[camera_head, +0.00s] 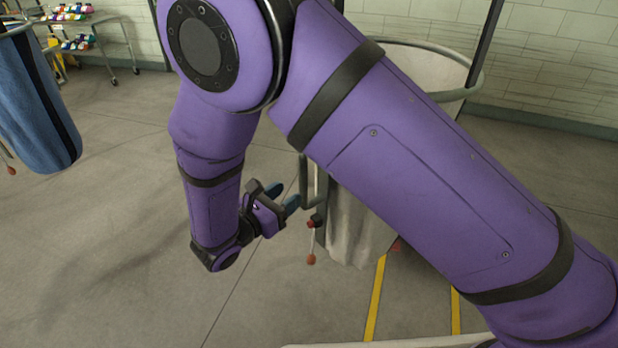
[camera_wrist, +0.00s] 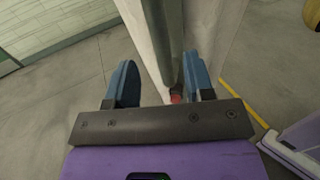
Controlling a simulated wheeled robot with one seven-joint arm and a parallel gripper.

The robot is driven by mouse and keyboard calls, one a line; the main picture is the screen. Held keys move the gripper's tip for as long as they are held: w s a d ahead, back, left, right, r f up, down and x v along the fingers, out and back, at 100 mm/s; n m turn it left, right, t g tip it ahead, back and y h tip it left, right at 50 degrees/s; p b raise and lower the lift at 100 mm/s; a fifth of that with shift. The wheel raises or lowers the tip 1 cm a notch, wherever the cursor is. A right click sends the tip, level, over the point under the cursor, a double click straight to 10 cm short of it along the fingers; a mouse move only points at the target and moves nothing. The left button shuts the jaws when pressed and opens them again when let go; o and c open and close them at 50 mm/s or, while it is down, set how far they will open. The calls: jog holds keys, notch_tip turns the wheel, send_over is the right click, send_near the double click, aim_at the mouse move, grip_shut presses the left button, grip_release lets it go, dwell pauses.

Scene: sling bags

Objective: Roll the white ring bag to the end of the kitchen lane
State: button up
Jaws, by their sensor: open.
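The white ring bag (camera_head: 352,225) hangs from a round metal ring (camera_head: 478,80) on the right in the head view, largely hidden behind my arm. A grey upright handle (camera_head: 304,190) stands at its left side, with a red-knobbed cord or lever (camera_head: 311,245) below. My gripper (camera_head: 283,196) is open just left of the handle, pointing at it. In the wrist view, the open gripper (camera_wrist: 161,80) faces the pale bag (camera_wrist: 140,25), and the handle bar (camera_wrist: 167,40) shows between the fingers, nearer the right one. I cannot tell whether the fingers touch it.
A blue bag (camera_head: 35,110) hangs from another ring at far left. A wheeled rack (camera_head: 98,20) with colourful items stands at the back left by the brick wall (camera_head: 545,60). Yellow floor lines (camera_head: 375,300) run near the white bag. The grey floor between the bags is clear.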

aim_at(300, 185)
jog(key=x, duration=0.8)
grip_shut()
